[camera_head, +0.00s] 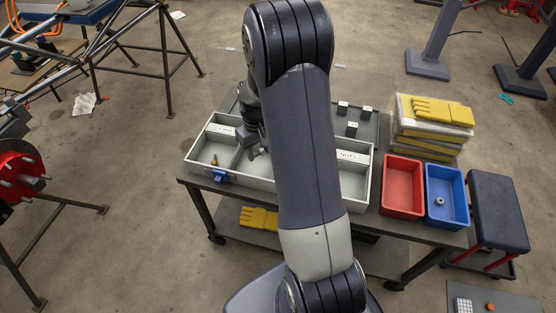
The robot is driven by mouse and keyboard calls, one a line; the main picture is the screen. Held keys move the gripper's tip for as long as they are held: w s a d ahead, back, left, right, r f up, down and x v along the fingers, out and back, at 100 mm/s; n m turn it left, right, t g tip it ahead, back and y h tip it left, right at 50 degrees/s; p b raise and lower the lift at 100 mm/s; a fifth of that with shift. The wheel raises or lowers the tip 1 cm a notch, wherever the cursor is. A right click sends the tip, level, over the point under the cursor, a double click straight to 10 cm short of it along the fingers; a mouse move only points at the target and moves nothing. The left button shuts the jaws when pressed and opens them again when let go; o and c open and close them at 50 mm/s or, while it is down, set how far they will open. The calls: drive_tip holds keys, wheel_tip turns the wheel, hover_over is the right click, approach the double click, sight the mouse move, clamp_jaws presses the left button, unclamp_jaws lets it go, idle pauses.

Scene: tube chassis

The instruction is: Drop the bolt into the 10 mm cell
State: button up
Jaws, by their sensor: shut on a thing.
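A light grey divided tray (200,176) stands on the cart, with a left cell, a cell beside it under my gripper, and more to the right behind my arm. The label on the left cell is too small to read. My gripper (258,153) points down over the tray, right of the left cell's divider. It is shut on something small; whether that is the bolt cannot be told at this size. A small brass-coloured piece (214,160) lies in the left cell. No 10 mm marking can be read.
My arm hides the tray's middle. A "NUTS" label (352,155) marks its right end. A blue clip (221,176) sits on its front wall. Red (403,186) and blue (446,196) bins stand right; the blue holds a ring-like part. Yellow gloves (443,110) lie behind.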

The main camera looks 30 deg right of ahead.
drive_tip(key=shift+f, duration=0.2)
drive_tip(key=o, duration=1)
drive_tip(key=shift+o, duration=0.2)
wheel_tip(320, 180, up, 11)
drive_tip(key=p, duration=0.1)
drive_tip(key=shift+p, duration=0.35)
drive_tip(key=shift+f, duration=0.15)
wheel_tip(320, 180, down, 11)
drive_tip(key=shift+f+b, duration=0.1)
drive_tip(key=shift+b, duration=0.7)
wheel_tip(320, 180, up, 4)
drive_tip(key=shift+f+p, duration=0.25)
drive_tip(key=shift+p, duration=0.9)
drive_tip(key=shift+r+p, duration=0.65)
drive_tip(key=shift+r, duration=0.3)
drive_tip(key=shift+f, duration=0.15)
